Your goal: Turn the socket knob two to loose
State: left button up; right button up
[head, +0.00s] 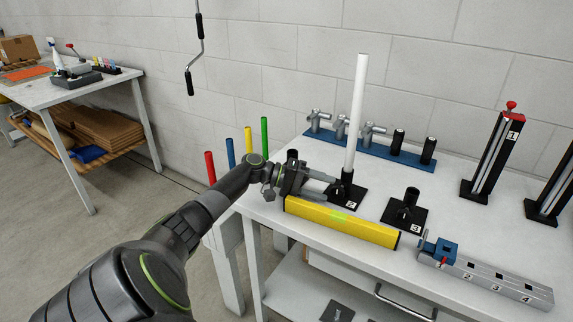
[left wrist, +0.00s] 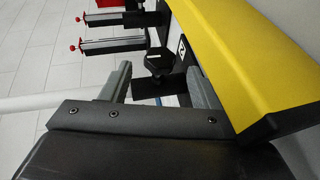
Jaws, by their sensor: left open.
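Socket two is a black square base (head: 350,207) marked 2, with a tall white pole (head: 357,110) standing upright in it. My left gripper (head: 333,188) is open beside the socket's left side, low over the table, with its fingertips close to the foot of the pole. Its knob is not clear in the head view, as the gripper is in front. In the left wrist view the two fingers (left wrist: 160,88) are apart, the white pole (left wrist: 55,106) lies beyond the left finger, and a black socket part (left wrist: 160,62) shows past the gap. I cannot tell whether the fingers touch anything. My right gripper is out of view.
A yellow bar (head: 340,222) lies along the table front, just below the gripper; it also fills the right of the left wrist view (left wrist: 240,60). Empty socket three (head: 405,213) stands right. A blue fixture rack (head: 370,150) is behind, a numbered grey rail (head: 485,275) front right.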

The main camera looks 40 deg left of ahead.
pick_arm(q)
jog(key=b+v, duration=0.2)
jog(key=v, duration=1.2)
jog(key=shift+f, duration=0.1)
